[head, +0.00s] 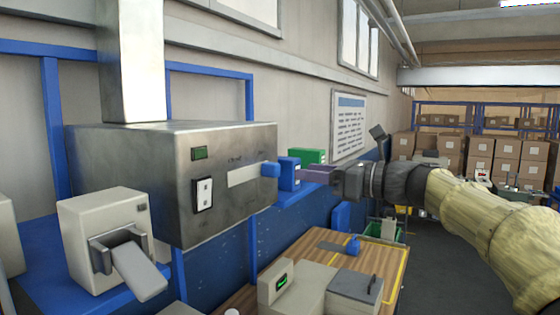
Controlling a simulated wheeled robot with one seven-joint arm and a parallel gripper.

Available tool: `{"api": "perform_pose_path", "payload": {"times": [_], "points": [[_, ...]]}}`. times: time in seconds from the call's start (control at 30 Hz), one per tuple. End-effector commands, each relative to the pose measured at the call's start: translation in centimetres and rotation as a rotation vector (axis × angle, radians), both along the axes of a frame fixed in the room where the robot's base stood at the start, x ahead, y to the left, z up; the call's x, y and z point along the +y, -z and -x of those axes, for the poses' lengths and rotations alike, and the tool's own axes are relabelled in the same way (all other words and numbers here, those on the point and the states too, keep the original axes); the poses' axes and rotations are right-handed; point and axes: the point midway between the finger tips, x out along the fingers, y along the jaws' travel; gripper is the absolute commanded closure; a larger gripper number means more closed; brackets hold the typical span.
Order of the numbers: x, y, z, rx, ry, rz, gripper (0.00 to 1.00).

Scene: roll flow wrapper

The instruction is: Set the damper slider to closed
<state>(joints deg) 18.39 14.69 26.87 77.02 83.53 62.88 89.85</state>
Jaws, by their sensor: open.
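The small lettering above the plate is too small to read. My gripper (312,176) comes in from the right, with its fingers pointing left toward the knob. It is open and holds nothing that I can see. A gap shows between the fingers and the knob. The fingers overlap each other in this view.
A blue bin (290,174) and a green bin (307,156) stand behind, near my fingers. A wooden table (385,261) with a scale-like device is below. Shelves and cartons (507,155) stand far right.

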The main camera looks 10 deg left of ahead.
Motion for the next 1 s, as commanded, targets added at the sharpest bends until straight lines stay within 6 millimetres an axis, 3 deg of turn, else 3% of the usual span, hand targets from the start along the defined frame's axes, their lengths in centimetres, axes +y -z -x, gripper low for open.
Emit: {"api": "perform_pose_path", "payload": {"times": [0.4, 0.57, 0.83, 1.0], "points": [[6.9, -0.3, -2.3, 0.000, -0.005, 0.000, 0.55], [8.0, -0.1, -2.7, -0.001, -0.003, 0.000, 0.55], [8.1, 0.0, -2.7, -0.001, -0.003, 0.000, 0.55], [8.1, 0.0, -2.7, -0.001, -0.002, 0.000, 0.86]]}}
